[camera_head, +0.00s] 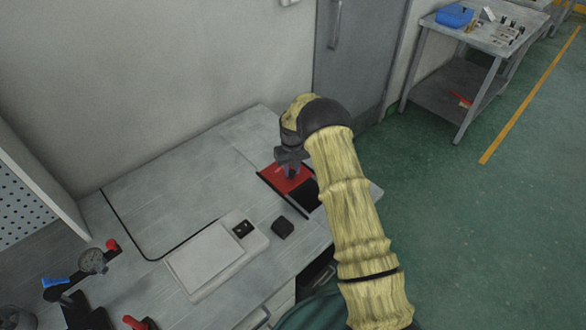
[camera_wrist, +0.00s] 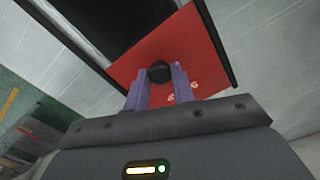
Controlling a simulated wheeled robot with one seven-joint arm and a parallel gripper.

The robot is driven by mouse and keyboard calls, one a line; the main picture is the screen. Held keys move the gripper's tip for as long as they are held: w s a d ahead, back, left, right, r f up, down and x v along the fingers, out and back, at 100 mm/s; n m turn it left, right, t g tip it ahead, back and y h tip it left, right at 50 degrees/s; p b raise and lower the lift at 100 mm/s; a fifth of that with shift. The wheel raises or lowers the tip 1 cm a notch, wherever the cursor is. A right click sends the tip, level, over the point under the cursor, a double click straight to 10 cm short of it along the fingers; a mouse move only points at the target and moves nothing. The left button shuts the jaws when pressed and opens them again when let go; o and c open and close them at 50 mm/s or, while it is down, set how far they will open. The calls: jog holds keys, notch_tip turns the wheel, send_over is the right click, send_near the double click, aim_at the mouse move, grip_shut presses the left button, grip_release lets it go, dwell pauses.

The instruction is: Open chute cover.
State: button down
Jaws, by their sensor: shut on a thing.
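The chute cover (camera_head: 280,182) is a red plate set in a dark frame on the grey workbench. In the wrist view the cover (camera_wrist: 208,72) carries a black round knob (camera_wrist: 159,72) and pale lettering. A dark opening (camera_head: 304,194) lies beside the red plate, so the cover is at least partly open. The opening also shows at the upper left of the wrist view (camera_wrist: 105,22). My gripper (camera_head: 291,174) is above the plate. In the wrist view its purple fingers (camera_wrist: 158,86) are shut on the knob, one on each side.
A white flat device (camera_head: 208,258) and a small black block (camera_head: 282,228) lie on the bench nearby. A dial gauge (camera_head: 92,261) and red-handled clamps stand at the lower left. A grey door (camera_head: 355,60) is behind. A side table (camera_head: 480,37) stands at the upper right.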

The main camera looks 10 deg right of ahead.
aim_at(291, 172)
jog(key=c, duration=1.4)
grip_release()
jog(key=shift+d+r, duration=0.1)
jog(key=shift+d, duration=0.35)
jog(key=shift+o, duration=1.2)
jog(key=shift+a, duration=0.55)
jog(key=shift+s, duration=0.1)
jog(key=shift+d+r, duration=0.15)
jog(key=shift+r, duration=0.25)
notch_tip(291, 172, up, 16)
jog(key=b, duration=0.2)
jog(key=shift+a+r+b, duration=0.2)
jog(key=shift+b, duration=0.1)
